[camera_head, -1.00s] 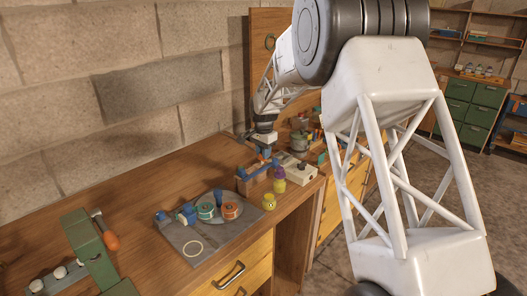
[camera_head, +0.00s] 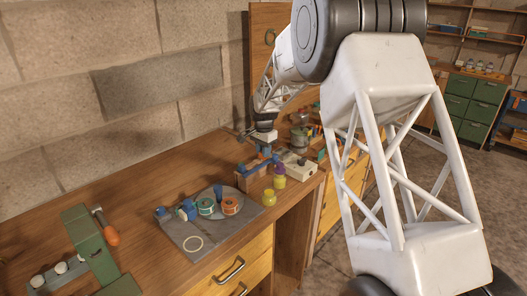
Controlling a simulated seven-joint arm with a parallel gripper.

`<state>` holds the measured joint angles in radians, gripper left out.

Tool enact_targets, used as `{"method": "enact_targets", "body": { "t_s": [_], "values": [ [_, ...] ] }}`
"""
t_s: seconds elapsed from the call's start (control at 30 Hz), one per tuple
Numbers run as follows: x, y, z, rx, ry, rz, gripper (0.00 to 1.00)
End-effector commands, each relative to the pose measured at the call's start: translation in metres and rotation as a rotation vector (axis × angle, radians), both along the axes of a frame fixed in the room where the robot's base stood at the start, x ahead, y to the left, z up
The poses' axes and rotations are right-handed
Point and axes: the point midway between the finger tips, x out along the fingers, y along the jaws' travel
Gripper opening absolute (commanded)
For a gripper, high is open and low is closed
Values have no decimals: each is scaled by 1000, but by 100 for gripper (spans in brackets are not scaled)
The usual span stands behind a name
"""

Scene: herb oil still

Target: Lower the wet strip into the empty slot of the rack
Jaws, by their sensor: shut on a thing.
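My gripper (camera_head: 264,148) is at the end of my arm at the far part of the wooden bench. It points down over a small brown rack (camera_head: 251,180) with blue parts along its top. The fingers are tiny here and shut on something. The wet strip cannot be made out between them. The rack's slots, and which one is empty, are too small to tell. I cannot tell whether what I hold touches the rack.
A pale box (camera_head: 295,168) stands right of the rack. A purple-capped bottle (camera_head: 279,177) and a yellow one (camera_head: 269,198) stand in front. A grey mat (camera_head: 190,236) holds coloured spools. The bench's left-rear area is bare.

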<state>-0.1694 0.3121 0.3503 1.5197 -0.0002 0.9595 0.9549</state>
Motion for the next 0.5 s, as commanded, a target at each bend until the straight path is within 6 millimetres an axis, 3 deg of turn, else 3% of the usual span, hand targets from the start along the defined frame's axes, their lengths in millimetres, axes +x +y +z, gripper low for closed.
{"method": "enact_targets", "body": {
  "t_s": [0.5],
  "values": [
    [0, 0, -4, 0, 0, 0, 0]
  ]
}}
